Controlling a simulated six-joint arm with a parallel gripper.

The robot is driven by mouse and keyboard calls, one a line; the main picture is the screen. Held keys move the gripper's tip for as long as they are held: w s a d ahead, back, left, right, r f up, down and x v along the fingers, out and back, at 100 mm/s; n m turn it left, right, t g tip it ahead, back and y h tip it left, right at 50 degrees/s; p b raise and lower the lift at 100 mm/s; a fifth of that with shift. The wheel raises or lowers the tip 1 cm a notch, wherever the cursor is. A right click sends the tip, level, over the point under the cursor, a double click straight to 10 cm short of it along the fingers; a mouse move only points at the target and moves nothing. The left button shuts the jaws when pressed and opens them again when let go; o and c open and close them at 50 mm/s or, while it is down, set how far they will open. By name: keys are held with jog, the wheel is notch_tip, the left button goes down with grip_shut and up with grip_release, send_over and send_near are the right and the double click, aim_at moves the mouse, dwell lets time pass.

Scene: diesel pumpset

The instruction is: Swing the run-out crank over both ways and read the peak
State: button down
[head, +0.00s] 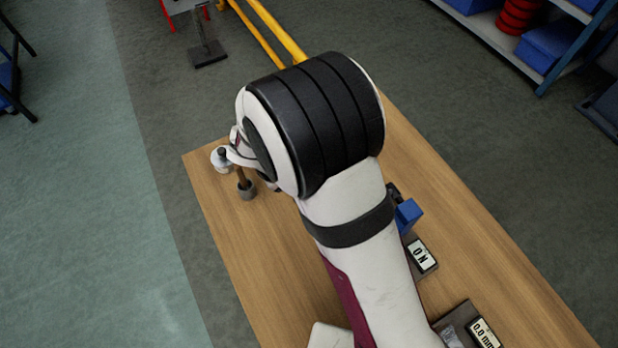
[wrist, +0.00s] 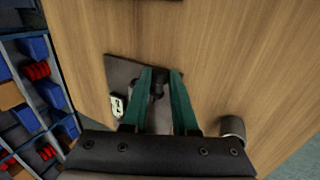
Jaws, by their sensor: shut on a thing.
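In the wrist view my gripper (wrist: 160,73) has its two green fingers closed about a small dark upright part (wrist: 158,84), which I take for the crank's handle. It stands over a dark base plate (wrist: 122,68) with a small white label (wrist: 117,105). The crank's full shape and angle are hidden by the fingers. In the head view my arm covers the gripper and the crank. A readout (head: 484,333) at the lower right shows 0.0 mm. Another label (head: 421,255) appears to read ON.
A blue block (head: 408,213) stands beside the ON label. A grey cylinder (head: 246,190) stands near the table's left edge and also shows in the wrist view (wrist: 232,128). The wooden table (head: 470,225) is bare along its right side. Shelving (head: 500,40) stands beyond it.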

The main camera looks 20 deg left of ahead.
jog(key=shift+s+a+f+t+h, duration=0.1)
jog(key=shift+f+t+h, duration=0.15)
jog(key=shift+t+h, duration=0.05)
dwell(0.5)
jog(key=c, duration=0.7)
grip_release()
jog(key=v, duration=1.5)
jog(key=shift+s+a+r, duration=0.15)
jog(key=shift+s+r, duration=0.05)
jog(key=shift+r, duration=0.05)
